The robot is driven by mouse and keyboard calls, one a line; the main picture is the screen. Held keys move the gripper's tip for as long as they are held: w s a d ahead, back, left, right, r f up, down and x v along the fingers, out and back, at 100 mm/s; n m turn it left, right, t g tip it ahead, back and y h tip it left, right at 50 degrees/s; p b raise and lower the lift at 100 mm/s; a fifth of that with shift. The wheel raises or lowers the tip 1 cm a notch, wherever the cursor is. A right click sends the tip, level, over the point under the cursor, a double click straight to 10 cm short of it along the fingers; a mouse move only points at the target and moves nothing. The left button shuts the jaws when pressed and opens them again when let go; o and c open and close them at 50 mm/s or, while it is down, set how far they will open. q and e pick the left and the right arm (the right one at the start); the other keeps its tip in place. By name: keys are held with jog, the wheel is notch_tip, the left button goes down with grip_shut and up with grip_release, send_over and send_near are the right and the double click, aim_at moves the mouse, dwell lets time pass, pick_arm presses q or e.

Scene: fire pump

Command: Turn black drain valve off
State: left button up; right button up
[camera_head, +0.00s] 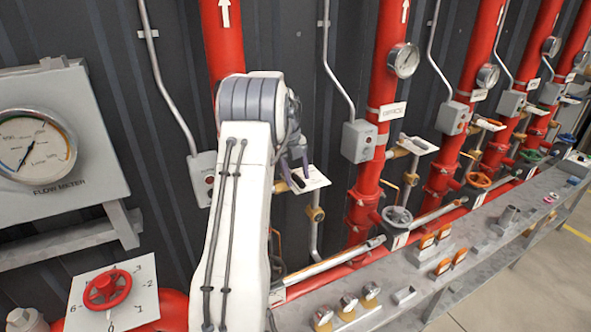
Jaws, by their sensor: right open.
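My right arm rises from the bottom in the middle of the view, and its wrist bends down behind the white forearm. My right gripper (295,170) is open at a small white valve plate (314,178) on the pipe left of the OFFICE riser. A dark lever, apparently the black drain valve (298,181), shows in part on this plate beneath the fingers. The fingers and forearm hide some of it. I cannot tell whether the fingers touch it. A brass fitting (315,214) sits below the plate. My left gripper is not in view.
Red risers with gauges (404,60) and similar valve plates (413,145) run to the right. A flow meter panel (62,140) and red hand wheel (107,289) are at left. A grey bench (410,285) with small fittings stands in front. Open floor lies at lower right.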

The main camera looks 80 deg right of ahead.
jog(key=shift+w+r, duration=0.1)
jog(key=shift+r, duration=0.35)
notch_tip(320, 180, up, 9)
jog(key=w+a+b, duration=0.1)
jog(key=b, duration=0.1)
jog(key=shift+w+r, duration=0.15)
jog(key=shift+w, duration=0.05)
jog(key=shift+a, duration=0.1)
